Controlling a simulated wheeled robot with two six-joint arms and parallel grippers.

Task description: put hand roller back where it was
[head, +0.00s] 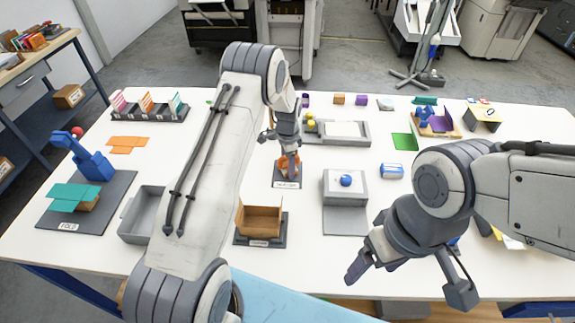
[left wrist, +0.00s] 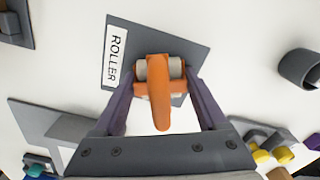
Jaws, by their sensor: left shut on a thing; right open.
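The hand roller (head: 289,168) is orange with a pale grey drum. My left gripper (head: 288,157) is shut on it, and in the left wrist view the roller (left wrist: 158,90) sits between the two fingers. The roller is over a dark grey pad (head: 285,184) labelled ROLLER; this pad (left wrist: 185,40) also shows behind it in the left wrist view. I cannot tell whether the roller touches the pad. My right gripper (head: 408,281) is open and empty above the front right of the table.
A cardboard box (head: 259,219) on a dark base stands in front of the pad. A grey press-like block with a blue ball (head: 345,181) is to the right, and a grey tray (head: 357,139) behind. A grey bin (head: 139,229) and a blue-armed FOLD station (head: 93,166) stand left.

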